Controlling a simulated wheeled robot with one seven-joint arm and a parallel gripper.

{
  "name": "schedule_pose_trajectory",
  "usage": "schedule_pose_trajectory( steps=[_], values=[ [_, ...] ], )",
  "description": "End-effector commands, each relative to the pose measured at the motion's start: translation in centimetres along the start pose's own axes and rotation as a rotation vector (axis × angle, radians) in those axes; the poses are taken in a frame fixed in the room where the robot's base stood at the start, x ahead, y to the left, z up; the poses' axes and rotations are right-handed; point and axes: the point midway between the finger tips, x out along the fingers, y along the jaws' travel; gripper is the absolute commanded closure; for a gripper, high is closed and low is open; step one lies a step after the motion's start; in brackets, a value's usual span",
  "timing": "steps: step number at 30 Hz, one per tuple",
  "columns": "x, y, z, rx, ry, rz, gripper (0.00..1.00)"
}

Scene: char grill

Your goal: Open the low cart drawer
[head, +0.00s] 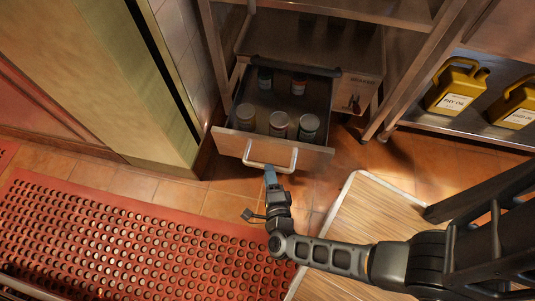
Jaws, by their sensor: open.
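The low cart drawer (225,140) is pulled out from under the cart. Its wooden front faces me and carries a pale bar handle (270,166). Several lidded jars stand inside it, among them a front jar (279,124). My gripper (270,172) is open at the middle of the handle, with its blue-grey fingertip by the bar. Whether it touches the bar or straddles it I cannot tell.
A red perforated mat (130,245) covers the floor at left. A wood-topped surface (370,215) with a pale edge lies under my arm. Yellow fry-oil jugs (455,88) stand on a low shelf at right. A pale cabinet (115,80) stands left of the drawer.

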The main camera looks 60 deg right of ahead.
Motion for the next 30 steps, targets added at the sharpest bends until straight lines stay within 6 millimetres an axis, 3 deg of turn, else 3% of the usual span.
schedule_pose_trajectory(
  steps=[3, 9, 30],
  values=[
    [-2.0, 0.0, 0.0, -0.001, 0.000, 0.002, 0.56],
    [-3.6, 0.0, 0.0, 0.000, 0.001, 0.001, 0.56],
    [-4.1, -0.1, 0.1, -0.007, -0.011, 0.002, 0.56]
  ],
)
